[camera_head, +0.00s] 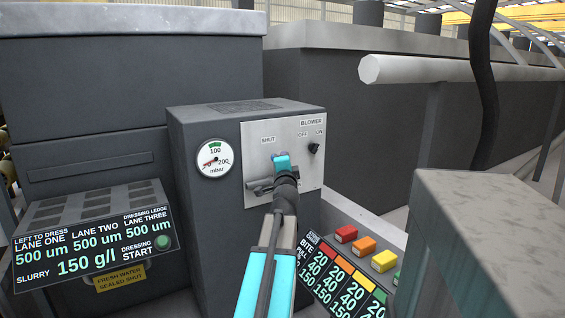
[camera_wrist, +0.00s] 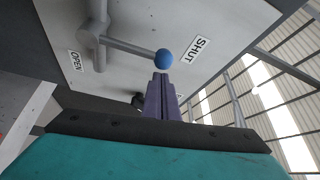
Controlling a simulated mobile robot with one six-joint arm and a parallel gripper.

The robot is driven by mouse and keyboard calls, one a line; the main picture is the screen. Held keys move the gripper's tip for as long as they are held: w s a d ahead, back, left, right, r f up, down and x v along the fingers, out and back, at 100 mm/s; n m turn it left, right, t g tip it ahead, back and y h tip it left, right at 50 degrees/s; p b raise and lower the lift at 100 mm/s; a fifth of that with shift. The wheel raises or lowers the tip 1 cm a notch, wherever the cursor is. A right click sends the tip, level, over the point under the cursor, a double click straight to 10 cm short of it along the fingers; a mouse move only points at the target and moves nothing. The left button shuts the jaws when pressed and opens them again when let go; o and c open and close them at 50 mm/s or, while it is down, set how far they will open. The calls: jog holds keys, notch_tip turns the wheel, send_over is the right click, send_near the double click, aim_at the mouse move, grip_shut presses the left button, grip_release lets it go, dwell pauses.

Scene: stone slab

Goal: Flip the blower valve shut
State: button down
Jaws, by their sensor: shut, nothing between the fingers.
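The blower valve lever (camera_wrist: 130,46) is a grey rod ending in a blue ball knob (camera_wrist: 164,58). In the wrist view it runs from its grey pivot at the left towards the SHUT label (camera_wrist: 197,48); the OPEN label (camera_wrist: 75,62) lies below the pivot. My gripper (camera_wrist: 161,76) is shut and empty, its purple fingertips just below the knob; I cannot tell whether they touch it. In the head view the knob (camera_head: 281,161) shows under the SHUT label (camera_head: 268,140), and my gripper (camera_head: 285,173) covers part of the lever and panel.
The metal panel (camera_head: 232,200) is on a dark box with a pressure gauge (camera_head: 215,158) left of it. A black blower switch (camera_head: 314,148) sits at its upper right. Coloured buttons (camera_head: 364,244) and a display (camera_head: 95,240) flank my arm. A stone slab (camera_head: 490,225) is at the right.

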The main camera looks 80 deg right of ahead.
jog(key=s+a, duration=0.4)
jog(key=a, duration=0.4)
jog(key=shift+s+a+f, duration=0.2)
jog(key=shift+a, duration=0.05)
dwell(0.8)
dwell(0.5)
